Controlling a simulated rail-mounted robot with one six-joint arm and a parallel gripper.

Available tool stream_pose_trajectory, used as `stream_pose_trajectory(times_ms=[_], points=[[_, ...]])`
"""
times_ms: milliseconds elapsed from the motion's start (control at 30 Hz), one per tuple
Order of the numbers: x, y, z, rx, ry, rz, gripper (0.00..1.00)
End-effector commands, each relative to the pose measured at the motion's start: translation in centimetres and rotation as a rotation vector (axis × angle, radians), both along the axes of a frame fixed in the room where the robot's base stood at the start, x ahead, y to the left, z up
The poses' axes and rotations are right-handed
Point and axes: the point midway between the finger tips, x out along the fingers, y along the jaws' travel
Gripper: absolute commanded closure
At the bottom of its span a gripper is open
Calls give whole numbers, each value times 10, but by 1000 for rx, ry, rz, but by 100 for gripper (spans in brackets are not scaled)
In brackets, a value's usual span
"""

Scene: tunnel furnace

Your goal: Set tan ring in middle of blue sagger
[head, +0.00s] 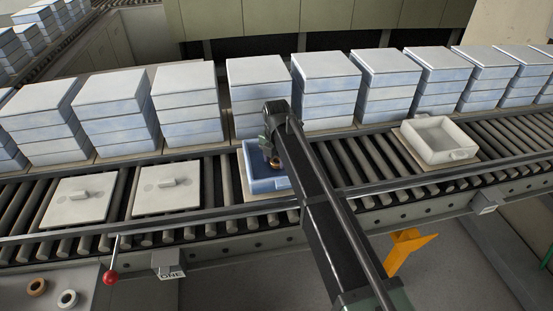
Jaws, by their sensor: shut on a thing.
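The blue sagger (268,186) is an open tray on a board on the roller conveyor, near the middle of the head view. My gripper (273,157) is over its inside and shut on a tan ring (277,162). My arm comes in from the lower right and hides the sagger's right part. I cannot tell whether the ring touches the sagger's floor or hangs just above it.
Tall stacks of pale blue-white saggers (184,92) stand close behind. Two flat lids with handles (78,205) lie left; an open cream sagger (439,140) sits right. A brown ring (37,287) and white ring (68,299) lie lower left, near a red-knobbed lever (110,277).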

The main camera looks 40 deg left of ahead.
Motion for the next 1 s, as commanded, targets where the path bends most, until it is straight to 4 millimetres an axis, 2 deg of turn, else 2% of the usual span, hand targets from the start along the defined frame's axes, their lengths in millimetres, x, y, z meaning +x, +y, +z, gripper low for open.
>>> stream_pose_trajectory(times_ms=[333,367,533,833,1000], points=[[0,0,-5,0,0,0,73],[0,0,-5,0,0,0,47],[0,0,-5,0,0,0,21],[0,0,-3,0,0,0,20],[0,0,20,0,0,0,20]])
